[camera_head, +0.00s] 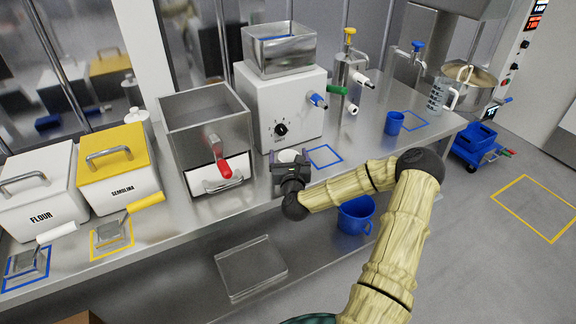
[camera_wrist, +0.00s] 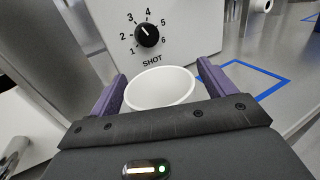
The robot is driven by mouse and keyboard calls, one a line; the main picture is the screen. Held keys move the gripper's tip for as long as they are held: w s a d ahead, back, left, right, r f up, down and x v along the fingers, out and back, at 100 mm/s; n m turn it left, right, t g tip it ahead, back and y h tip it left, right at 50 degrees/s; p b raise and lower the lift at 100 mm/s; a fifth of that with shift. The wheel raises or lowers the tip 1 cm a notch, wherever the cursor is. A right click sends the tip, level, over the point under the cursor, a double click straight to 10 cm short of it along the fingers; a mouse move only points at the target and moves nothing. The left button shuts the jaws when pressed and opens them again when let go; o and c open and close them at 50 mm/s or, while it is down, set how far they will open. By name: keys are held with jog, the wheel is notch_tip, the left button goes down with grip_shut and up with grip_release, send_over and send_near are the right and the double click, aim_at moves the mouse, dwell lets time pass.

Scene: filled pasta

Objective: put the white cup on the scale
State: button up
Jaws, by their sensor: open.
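The white cup (camera_head: 288,155) stands upright at the front of a white machine with a black dial. In the wrist view the cup (camera_wrist: 160,88) sits between the two purple fingers of my gripper (camera_wrist: 161,78), its round rim facing up. The fingers are spread on either side of it. My gripper (camera_head: 290,166) hides most of the cup in the head view.
Blue outlined squares (camera_head: 324,156) mark the steel counter, and a blue cup (camera_head: 394,122) stands to the right. A steel bin with a red handle (camera_head: 216,165) is left of my gripper. A clear jug (camera_head: 437,96) stands farther right. A blue bucket (camera_head: 356,214) is below.

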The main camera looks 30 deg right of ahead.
jog(key=shift+w+d, duration=0.15)
jog(key=shift+w, duration=0.2)
jog(key=shift+c, duration=1)
jog(key=shift+s, duration=0.1)
jog(key=c, duration=0.9)
jog(key=shift+r, duration=0.1)
notch_tip(320, 180, up, 10)
jog(key=shift+f, duration=0.1)
